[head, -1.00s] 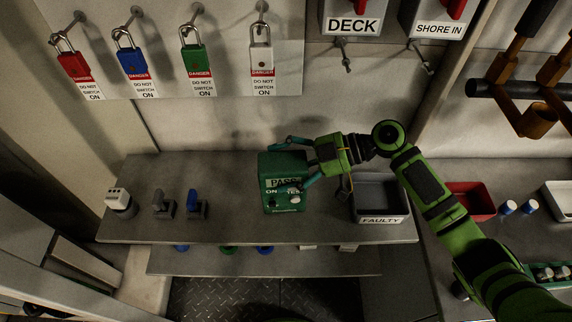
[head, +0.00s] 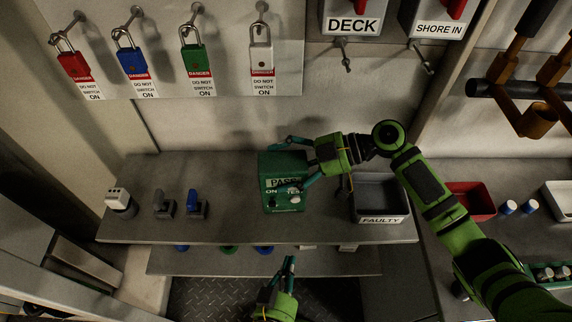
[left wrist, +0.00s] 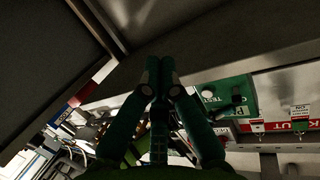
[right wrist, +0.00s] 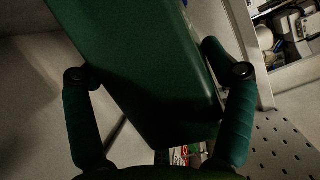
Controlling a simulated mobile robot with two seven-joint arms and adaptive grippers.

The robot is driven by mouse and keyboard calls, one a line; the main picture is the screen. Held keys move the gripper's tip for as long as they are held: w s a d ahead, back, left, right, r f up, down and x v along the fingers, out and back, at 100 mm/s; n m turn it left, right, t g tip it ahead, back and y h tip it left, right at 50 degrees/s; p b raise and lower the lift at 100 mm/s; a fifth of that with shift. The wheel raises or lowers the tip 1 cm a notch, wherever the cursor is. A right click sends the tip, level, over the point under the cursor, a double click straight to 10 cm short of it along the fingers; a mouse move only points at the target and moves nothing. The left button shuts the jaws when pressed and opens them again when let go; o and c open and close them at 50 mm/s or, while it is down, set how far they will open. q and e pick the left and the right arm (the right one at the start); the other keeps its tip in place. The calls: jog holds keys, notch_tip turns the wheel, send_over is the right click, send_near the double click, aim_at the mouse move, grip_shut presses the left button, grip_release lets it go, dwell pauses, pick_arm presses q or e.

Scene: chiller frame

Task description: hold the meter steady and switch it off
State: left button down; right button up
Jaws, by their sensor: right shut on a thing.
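The green meter (head: 283,166) stands on the grey shelf (head: 240,228), its display reading PASS above ON and TEST labels. A dark switch sits under ON and a pale round knob under TEST; the switch position is too small to tell. My right gripper (head: 298,163) is shut on the meter's body from the right; in the right wrist view the meter (right wrist: 135,60) fills the space between its fingers. My left gripper (head: 290,259) is below the shelf's front edge, apart from the meter, its fingertips together and empty. The left wrist view shows the meter (left wrist: 226,97) ahead, slightly right.
A grey FAULTY bin (head: 380,202) stands right of the meter, close to my right arm. Grey and blue handled items (head: 196,204) and a white-topped item (head: 120,203) stand at left. Padlocks (head: 194,58) hang on the wall. A lower shelf (head: 200,263) lies beneath.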

pick_arm(q)
notch_tip(320, 180, up, 8)
jog(key=n+t+y, duration=0.2)
jog(key=n+y, duration=0.3)
send_near(273, 206)
jog(key=w+r, duration=0.1)
jog(key=w, duration=0.1)
jog(key=shift+t, duration=0.4)
jog(key=shift+w+a, duration=0.1)
jog(key=shift+w, duration=1.6)
jog(key=shift+w+a, duration=0.15)
jog(key=shift+w, duration=1.55)
jog(key=shift+f, duration=0.9)
jog(key=s, duration=0.6)
jog(key=shift+d+r, duration=0.15)
jog(key=shift+r, duration=0.15)
